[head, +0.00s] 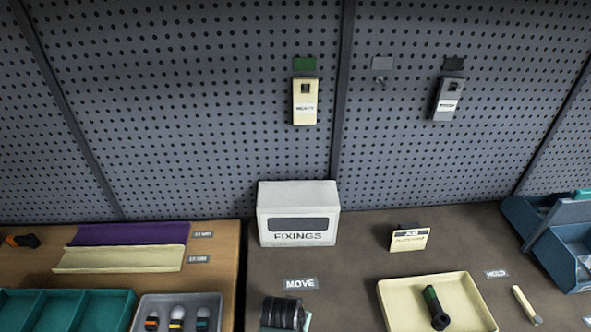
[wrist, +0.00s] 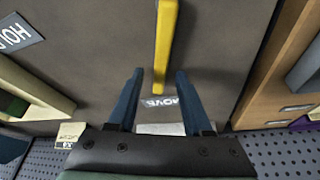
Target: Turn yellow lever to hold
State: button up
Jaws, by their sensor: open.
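The yellow lever (wrist: 166,40) shows in the wrist view as a long bar from the top edge down to between my fingers. Its near end lies beside the MOVE label (wrist: 172,105), which is partly covered. My gripper (wrist: 160,73) is open, with one dark blue finger on each side of the lever; I cannot tell whether either touches it. The HOLD label (wrist: 14,34) is at the upper left there. The lever does not show there.
A cream tray (head: 398,310) with a dark-handled item (head: 436,308) stands between the labels. A white FIXINGS box (head: 298,212) and a small card (head: 409,239) stand behind. Blue bins (head: 560,250) are at right. The dark bench around the lever looks clear.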

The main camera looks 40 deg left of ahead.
grip_shut()
dwell(1.3)
